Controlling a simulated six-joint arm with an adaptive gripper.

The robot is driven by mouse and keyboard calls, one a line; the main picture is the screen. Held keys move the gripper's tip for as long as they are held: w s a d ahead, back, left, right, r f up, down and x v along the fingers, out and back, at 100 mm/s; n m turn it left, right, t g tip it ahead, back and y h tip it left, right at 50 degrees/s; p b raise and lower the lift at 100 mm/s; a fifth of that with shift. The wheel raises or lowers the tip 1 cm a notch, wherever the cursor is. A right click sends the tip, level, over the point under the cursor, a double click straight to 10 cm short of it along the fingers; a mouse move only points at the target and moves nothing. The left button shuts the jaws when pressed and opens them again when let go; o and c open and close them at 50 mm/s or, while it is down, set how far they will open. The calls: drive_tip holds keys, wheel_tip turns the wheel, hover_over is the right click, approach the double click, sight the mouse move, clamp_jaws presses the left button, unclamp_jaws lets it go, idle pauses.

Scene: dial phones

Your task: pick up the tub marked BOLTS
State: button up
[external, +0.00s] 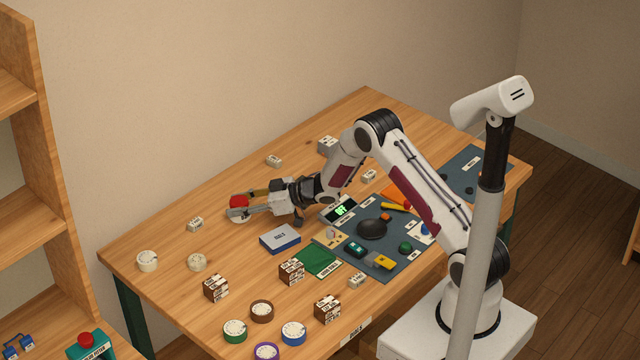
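My gripper (246,203) is low over the left part of the wooden table, pointing left. A small red-topped thing with a pale round lower part (238,202) is at its fingertips. I cannot tell whether the fingers touch or hold it. A blue box-like container with a white top (280,239) lies on the table to the right of and nearer than the gripper. Its top carries dark lettering too small to read for sure, so I cannot tell if it is the BOLTS tub. No other tub with a readable BOLTS mark shows.
Brown labelled boxes (215,289), several tape rolls (293,333) and white round dials (148,261) stand at the front left. Bare table lies behind the gripper.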

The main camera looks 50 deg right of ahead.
sight(238, 201)
drive_tip(key=shift+f, duration=0.1)
drive_tip(key=shift+c, duration=0.7)
drive_tip(key=shift+r, duration=5.05)
drive_tip(key=shift+a, duration=0.1)
